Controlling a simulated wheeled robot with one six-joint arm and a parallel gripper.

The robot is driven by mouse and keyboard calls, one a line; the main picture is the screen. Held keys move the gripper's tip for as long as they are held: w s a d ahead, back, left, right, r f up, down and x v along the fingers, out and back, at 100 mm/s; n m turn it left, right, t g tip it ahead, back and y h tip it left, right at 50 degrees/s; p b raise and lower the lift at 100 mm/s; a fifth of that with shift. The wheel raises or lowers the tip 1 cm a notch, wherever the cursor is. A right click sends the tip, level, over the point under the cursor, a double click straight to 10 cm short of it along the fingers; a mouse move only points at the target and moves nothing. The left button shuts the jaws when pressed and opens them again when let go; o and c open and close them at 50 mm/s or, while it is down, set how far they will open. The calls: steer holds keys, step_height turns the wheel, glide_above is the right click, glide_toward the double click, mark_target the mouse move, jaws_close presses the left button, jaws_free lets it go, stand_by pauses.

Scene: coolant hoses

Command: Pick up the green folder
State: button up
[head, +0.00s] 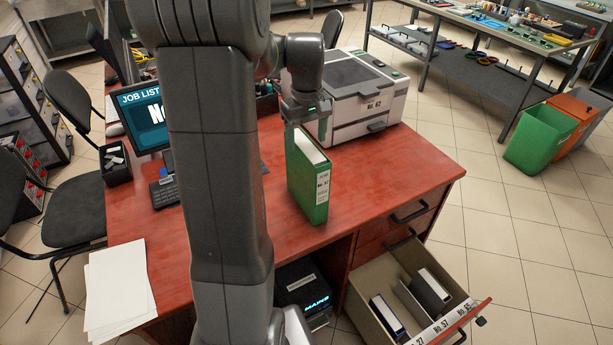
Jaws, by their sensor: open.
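The green folder (309,181) stands upright on the red desk (400,170), with a white spine label marked No. 57 facing the front. My gripper (300,119) is just above and behind the folder's top edge, pointing down, and is open. A finger seems to reach down at the folder's back upper corner. I cannot tell whether it touches the folder. My arm's large grey link hides part of the desk to the left.
A printer (351,97) marked No. 62 stands close behind the folder. An open drawer (385,318) with folders juts out at the lower right. The desk's right front is clear.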

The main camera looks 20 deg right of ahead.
mark_target(306, 177)
step_height(306, 177, down, 2)
steer(key=shift+s+f, duration=0.1)
steer(key=shift+s, duration=0.05)
steer(key=shift+a+f+p, duration=0.1)
steer(key=shift+f+p, duration=0.25)
steer(key=shift+f, duration=2)
jaws_close()
